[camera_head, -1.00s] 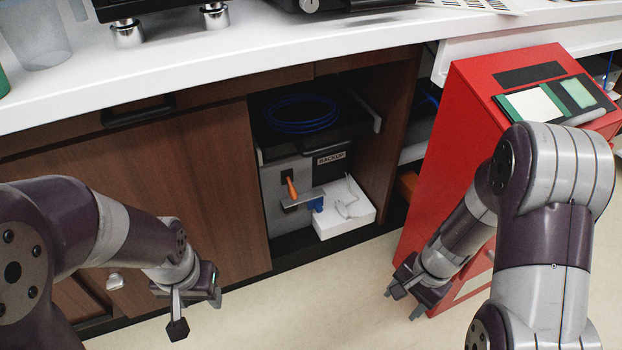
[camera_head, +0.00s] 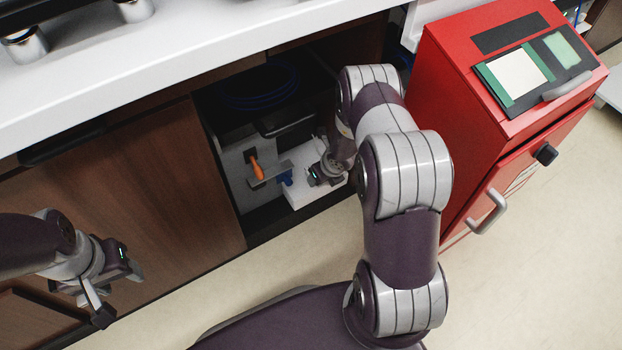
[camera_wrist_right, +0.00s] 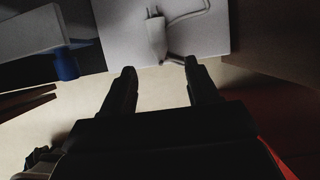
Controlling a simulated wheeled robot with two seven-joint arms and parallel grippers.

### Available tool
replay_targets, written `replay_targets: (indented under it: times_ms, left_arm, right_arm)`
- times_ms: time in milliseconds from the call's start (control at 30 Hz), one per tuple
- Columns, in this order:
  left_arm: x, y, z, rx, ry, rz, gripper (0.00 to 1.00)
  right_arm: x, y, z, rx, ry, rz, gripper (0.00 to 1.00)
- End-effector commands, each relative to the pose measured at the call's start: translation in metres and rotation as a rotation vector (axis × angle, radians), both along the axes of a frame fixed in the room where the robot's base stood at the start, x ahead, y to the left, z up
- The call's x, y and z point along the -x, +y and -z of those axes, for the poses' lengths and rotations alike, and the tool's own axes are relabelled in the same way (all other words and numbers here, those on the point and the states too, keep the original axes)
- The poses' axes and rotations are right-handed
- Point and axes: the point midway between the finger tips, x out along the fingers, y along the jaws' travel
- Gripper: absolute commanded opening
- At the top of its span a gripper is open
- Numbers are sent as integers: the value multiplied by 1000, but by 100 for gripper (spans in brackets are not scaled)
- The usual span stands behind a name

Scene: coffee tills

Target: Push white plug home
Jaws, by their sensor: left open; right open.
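The white plug (camera_wrist_right: 156,31) with its cord shows in the right wrist view, lying against the white box (camera_wrist_right: 116,42), ahead of my fingertips. My right gripper (camera_wrist_right: 160,75) is open and empty, with its two fingers apart and a gap between them and the plug. In the head view my right gripper (camera_head: 308,178) is at the white box (camera_head: 303,194) inside the open cabinet, and the arm hides the plug. My left gripper (camera_head: 120,293) is open and empty in front of the wooden cabinet door.
A grey unit with an orange handle (camera_head: 256,167) and a blue part (camera_head: 286,177) stands left of the white box. A coiled blue cable (camera_head: 262,88) lies above. The red machine (camera_head: 462,110) stands to the right. The floor (camera_head: 530,230) in front is clear.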

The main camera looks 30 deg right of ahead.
Motion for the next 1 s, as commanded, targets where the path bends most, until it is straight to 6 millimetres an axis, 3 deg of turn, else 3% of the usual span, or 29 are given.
replay_targets:
  times_ms: [100,233,500,533,567,700,1000]
  left_arm:
    - [0,0,21,0,-1,0,52]
    - [0,0,32,0,0,0,52]
    - [0,0,31,0,-1,0,52]
    - [0,0,31,0,-1,0,52]
    - [0,0,31,0,-1,0,52]
    - [0,0,31,0,-1,0,52]
    - [0,0,30,0,0,0,52]
  right_arm:
    - [-12,2,25,0,1,-2,60]
    - [-22,2,42,0,1,-2,60]
    - [-26,2,44,1,0,-2,60]
    - [-26,2,44,1,0,-2,56]
    - [-26,2,44,1,0,-2,47]
    - [-26,2,44,1,0,-2,1]
    - [-26,2,42,0,0,-3,0]
